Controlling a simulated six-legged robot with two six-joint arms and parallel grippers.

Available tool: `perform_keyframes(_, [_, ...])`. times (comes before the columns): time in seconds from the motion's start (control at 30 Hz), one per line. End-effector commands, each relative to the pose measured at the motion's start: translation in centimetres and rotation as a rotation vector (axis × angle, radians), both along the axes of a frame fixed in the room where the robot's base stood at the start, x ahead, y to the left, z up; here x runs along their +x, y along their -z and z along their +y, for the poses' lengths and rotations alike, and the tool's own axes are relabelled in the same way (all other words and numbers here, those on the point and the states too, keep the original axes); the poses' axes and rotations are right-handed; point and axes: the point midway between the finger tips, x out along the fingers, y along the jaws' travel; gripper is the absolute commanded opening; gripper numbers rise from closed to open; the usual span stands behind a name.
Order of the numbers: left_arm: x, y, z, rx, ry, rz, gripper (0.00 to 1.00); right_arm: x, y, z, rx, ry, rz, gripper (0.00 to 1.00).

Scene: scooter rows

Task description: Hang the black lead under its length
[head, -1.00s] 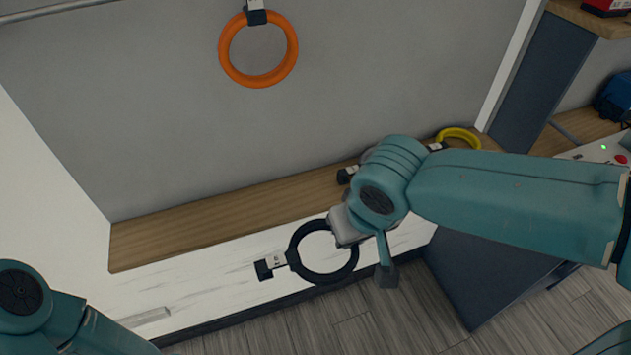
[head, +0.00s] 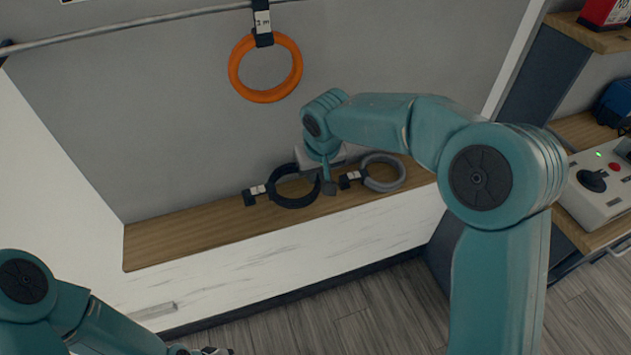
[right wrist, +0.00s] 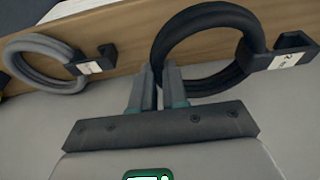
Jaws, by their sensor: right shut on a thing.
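The black lead (head: 294,186) is a coiled ring with a hook and white tag at its left end. It is over the wooden shelf in the head view; whether it touches the shelf is unclear. My right gripper (head: 328,186) is shut on the ring's right side. In the right wrist view the fingers (right wrist: 157,88) pinch the black coil (right wrist: 205,40), with its hook and tag to the right. The tag's writing is too small to read. The rail (head: 150,29) crosses the wall above. My left gripper (head: 212,351) barely shows at the bottom edge; its jaws are unclear.
An orange lead (head: 266,70) hangs from the rail by its hook. A grey lead (head: 384,173) lies on the wooden shelf (head: 180,237), close right of the black one. A control box (head: 600,190) stands at right. The shelf's left part is clear.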

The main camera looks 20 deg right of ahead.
Motion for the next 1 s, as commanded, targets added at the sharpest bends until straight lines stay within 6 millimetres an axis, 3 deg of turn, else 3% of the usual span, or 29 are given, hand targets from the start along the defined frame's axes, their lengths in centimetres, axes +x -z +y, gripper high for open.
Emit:
perform_keyframes(0.2, [0.0,-0.5,0.0,0.0,0.0,0.0,0.43,0.3,3.5,0.0,0.0,0.001,0.003,0.0])
perform_keyframes(0.57, [0.0,-0.3,0.0,0.0,0.0,0.0,0.43,0.4,4.2,0.0,0.0,0.001,0.0,0.0])
perform_keyframes(0.6, [0.0,-0.3,0.0,0.0,0.0,0.0,0.43,0.3,4.2,0.0,0.0,0.001,0.002,0.2])
perform_keyframes(0.67, [0.0,-0.4,0.0,0.0,0.0,0.0,0.43,0.3,4.2,0.0,0.0,0.001,0.002,0.39])
perform_keyframes(1.0, [0.0,-0.6,0.0,0.0,0.0,0.0,0.43,0.3,4.4,0.0,0.0,0.0,0.003,0.39])
